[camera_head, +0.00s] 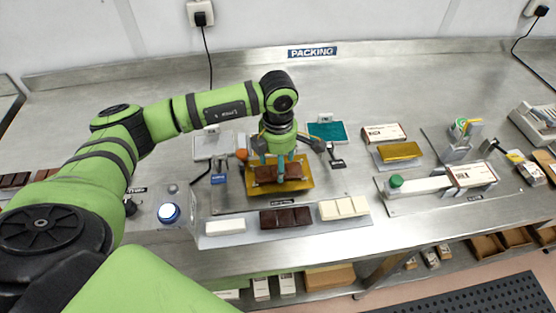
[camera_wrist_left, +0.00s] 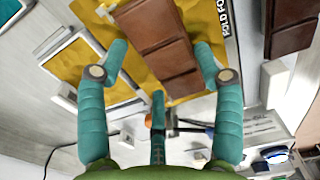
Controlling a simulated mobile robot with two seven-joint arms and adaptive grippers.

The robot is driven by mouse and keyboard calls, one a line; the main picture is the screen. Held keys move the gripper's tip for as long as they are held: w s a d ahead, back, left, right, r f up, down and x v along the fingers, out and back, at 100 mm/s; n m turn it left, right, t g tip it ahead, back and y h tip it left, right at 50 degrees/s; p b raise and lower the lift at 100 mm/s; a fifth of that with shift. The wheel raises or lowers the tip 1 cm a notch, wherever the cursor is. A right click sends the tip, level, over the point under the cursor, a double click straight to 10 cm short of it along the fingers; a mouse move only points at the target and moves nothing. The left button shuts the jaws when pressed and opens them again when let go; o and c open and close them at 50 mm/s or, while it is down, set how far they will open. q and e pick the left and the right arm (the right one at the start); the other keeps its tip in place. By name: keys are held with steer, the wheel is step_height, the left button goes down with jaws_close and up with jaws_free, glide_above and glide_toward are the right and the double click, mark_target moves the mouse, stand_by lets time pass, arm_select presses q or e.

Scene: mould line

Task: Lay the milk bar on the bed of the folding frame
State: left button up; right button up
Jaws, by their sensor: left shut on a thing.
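The milk bar (camera_head: 293,172) is a brown segmented chocolate bar. My left gripper (camera_head: 272,168) is shut on it, with teal fingers on both sides. In the left wrist view the milk bar (camera_wrist_left: 165,50) lies between the fingers, over crinkled gold foil. The folding frame (camera_head: 232,199) is a metal plate with gold foil (camera_head: 303,186) on its bed. The bar is over this foil; I cannot tell whether it touches it. My right gripper is not in view.
In front of the frame lie a dark bar (camera_head: 285,218), a cream bar (camera_head: 343,207) and a white block (camera_head: 225,226). A teal-topped pad (camera_head: 327,131) stands behind.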

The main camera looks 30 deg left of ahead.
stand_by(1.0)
arm_select(q)
steer(key=shift+f+b, duration=0.25)
steer(key=shift+b, duration=0.7)
stand_by(0.5)
steer(key=o, duration=1.2)
steer(key=shift+o, duration=0.2)
